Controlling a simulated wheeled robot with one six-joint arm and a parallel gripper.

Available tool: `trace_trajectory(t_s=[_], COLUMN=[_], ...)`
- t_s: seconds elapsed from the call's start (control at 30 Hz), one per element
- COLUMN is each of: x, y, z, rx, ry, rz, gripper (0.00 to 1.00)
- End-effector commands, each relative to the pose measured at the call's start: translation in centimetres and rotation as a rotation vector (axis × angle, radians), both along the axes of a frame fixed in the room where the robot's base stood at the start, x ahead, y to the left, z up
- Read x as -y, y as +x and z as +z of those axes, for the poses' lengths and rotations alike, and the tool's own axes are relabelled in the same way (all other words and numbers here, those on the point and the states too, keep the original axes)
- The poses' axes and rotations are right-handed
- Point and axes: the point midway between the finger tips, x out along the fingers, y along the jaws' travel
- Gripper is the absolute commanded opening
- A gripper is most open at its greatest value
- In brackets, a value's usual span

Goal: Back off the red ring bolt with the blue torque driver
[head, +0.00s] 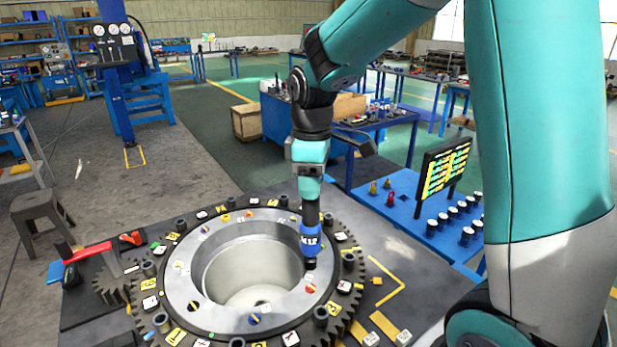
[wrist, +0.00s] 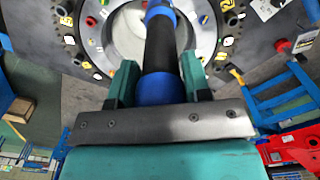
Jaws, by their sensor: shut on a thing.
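My gripper (head: 309,185) is shut on the blue torque driver (head: 311,240), a dark shaft with a blue band marked in white. In the wrist view the driver (wrist: 158,50) runs between my two teal fingers. It points down, its lower end over the right side of the large grey ring (head: 200,322). I cannot tell whether that end touches the ring. A small red-and-white bolt head (head: 311,288) shows on the ring just below the driver's end. Other small coloured heads sit around the ring. Whatever lies directly under the driver is hidden.
Dark toothed gearing and several upright studs surround the ring, which has a deep open bore (head: 255,270). A red-handled tool (head: 66,251) lies at the left. A blue table (head: 400,215) with several black cups and a sign board (head: 444,168) stands at the right.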

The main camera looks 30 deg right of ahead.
Motion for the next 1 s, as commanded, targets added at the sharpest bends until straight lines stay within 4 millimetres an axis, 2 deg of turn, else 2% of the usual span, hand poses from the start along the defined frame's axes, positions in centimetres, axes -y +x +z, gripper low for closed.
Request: trace_trajectory(t_s=[0.33, 1.0], x=[0.2, 0.2], y=[0.0, -0.1], z=[0.3, -5.1], rx=[0.003, 0.003], ry=[0.000, 0.000], rz=[-0.002, -0.003], gripper=[0.03, 0.03])
